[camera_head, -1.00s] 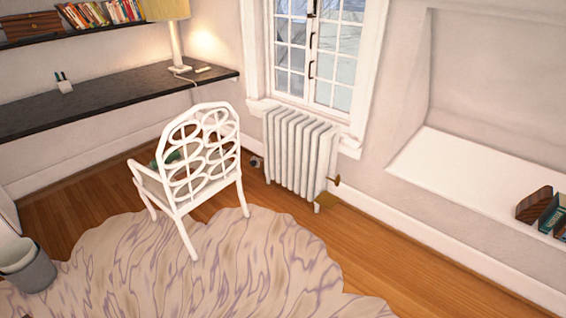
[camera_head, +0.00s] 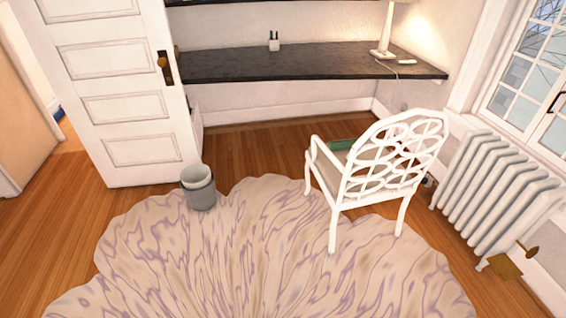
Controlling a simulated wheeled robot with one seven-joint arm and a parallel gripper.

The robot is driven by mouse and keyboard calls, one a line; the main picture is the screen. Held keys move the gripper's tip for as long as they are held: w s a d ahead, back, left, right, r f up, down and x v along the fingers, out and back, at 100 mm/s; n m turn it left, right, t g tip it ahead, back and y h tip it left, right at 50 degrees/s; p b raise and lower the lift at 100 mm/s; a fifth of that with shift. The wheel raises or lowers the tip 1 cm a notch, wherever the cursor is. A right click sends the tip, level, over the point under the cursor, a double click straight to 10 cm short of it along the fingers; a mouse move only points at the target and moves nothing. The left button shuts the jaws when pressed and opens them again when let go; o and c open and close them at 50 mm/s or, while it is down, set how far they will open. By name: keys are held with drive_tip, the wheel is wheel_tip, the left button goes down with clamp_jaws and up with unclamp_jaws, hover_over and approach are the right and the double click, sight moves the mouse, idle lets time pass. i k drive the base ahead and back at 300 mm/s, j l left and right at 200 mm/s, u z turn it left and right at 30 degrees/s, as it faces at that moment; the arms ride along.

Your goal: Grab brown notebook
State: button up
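I cannot make out a brown notebook for certain in the head view. A small flat brown-gold piece (camera_head: 505,266) shows low at the right, by the foot of the radiator; I cannot tell whether it is a notebook or part of the radiator's fitting. A green item (camera_head: 343,145) lies on the seat of the white chair (camera_head: 385,165), partly hidden by the chair's arm and back. My gripper is not in view.
A dark desk shelf (camera_head: 300,64) runs along the back wall, with a lamp (camera_head: 386,30) and a small pen holder (camera_head: 274,41). A white door (camera_head: 115,90) stands at left. A grey bin (camera_head: 198,187) stands at the edge of the open pale rug (camera_head: 250,250). A radiator (camera_head: 497,185) is at right.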

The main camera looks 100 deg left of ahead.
sight(363, 172)
drive_tip(key=u, duration=2.5)
drive_tip(key=i, duration=0.55)
drive_tip(key=i+l+u, duration=0.15)
drive_tip(key=i, duration=0.95)
drive_tip(key=i+l+u, duration=0.1)
drive_tip(key=i, duration=0.45)
drive_tip(key=i+l+u, duration=0.1)
drive_tip(key=i, duration=0.45)
drive_tip(key=l, duration=0.1)
